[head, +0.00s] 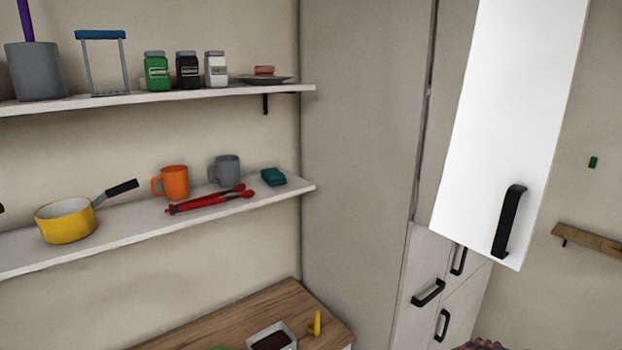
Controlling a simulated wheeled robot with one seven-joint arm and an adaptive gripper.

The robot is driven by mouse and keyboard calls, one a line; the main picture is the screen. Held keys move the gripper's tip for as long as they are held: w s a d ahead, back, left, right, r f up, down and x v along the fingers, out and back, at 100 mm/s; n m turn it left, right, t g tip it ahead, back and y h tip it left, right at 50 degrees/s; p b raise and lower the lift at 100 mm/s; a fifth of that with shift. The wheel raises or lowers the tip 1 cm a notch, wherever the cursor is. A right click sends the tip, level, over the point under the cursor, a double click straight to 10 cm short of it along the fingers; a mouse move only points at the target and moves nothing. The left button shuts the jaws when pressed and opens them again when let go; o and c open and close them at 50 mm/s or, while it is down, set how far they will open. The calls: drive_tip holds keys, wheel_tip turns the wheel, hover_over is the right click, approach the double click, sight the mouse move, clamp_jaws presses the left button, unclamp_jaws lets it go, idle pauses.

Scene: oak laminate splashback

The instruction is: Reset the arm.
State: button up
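My gripper is not in view, and I cannot make out any part of my arm in the head view. Where it is and whether it holds anything are hidden. A white cabinet door (515,110) with a black handle (508,221) stands swung out at the upper right, close to the camera.
A shelf (125,228) holds a yellow pan (66,224), an orange mug (174,183), a grey mug (226,170) and red tongs (208,201). An upper shelf (170,97) bears several jars. A wooden counter (235,317) holds a tray (258,331). A tall cabinet (360,150) stands beside them.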

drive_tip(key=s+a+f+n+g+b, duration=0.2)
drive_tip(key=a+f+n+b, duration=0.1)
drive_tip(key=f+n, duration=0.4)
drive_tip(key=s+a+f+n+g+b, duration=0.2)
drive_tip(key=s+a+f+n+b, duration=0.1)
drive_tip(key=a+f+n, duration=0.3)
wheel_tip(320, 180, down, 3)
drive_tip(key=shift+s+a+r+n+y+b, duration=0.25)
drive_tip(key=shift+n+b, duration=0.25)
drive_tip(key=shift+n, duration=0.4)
